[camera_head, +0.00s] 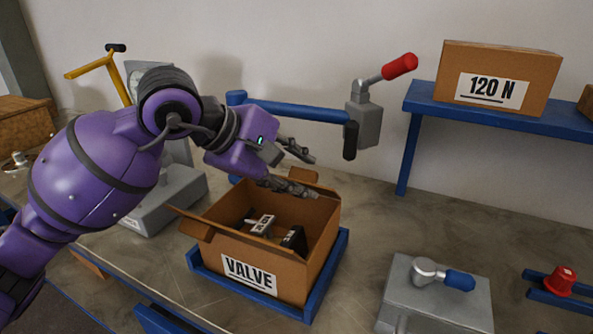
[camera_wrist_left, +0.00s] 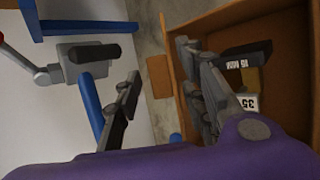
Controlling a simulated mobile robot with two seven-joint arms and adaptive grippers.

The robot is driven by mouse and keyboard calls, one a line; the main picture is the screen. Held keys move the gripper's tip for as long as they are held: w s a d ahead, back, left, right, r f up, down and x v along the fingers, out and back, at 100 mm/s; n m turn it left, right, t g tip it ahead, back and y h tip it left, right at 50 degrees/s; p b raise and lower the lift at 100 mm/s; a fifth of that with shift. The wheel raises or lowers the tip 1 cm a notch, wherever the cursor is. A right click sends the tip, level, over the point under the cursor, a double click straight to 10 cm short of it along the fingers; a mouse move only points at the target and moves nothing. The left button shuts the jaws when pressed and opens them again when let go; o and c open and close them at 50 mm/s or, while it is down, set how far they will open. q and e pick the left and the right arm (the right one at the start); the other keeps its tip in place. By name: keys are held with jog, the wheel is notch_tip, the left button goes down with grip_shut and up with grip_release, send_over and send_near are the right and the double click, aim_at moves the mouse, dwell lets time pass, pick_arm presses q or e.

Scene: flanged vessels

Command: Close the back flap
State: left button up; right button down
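The open cardboard box marked VALVE (camera_head: 262,257) stands on the workbench inside a blue frame. It holds a few dark and grey parts with labels. The back flap (camera_head: 303,174) stands out at the back rim, partly hidden behind my fingers; it also shows in the left wrist view (camera_wrist_left: 158,77). My left gripper (camera_head: 312,174) is open at the back of the box. In the wrist view, one finger is over the box opening and the other is outside, with the flap between them. Contact with the flap cannot be told. My right gripper is not in view.
A side flap (camera_head: 190,222) sticks out at the left. A blue arm with a grey clamp and red handle (camera_head: 400,67) is behind the box. A 120 N box (camera_head: 495,78) sits on a blue shelf. A grey block with a blue handle (camera_head: 435,295) stands at the right.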

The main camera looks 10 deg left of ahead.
pick_arm(q)
jog(key=shift+c, duration=0.4)
grip_shut()
jog(key=shift+s+a+f, duration=0.1)
jog(key=shift+s+f, duration=0.05)
jog(key=shift+f, duration=0.05)
dwell(0.4)
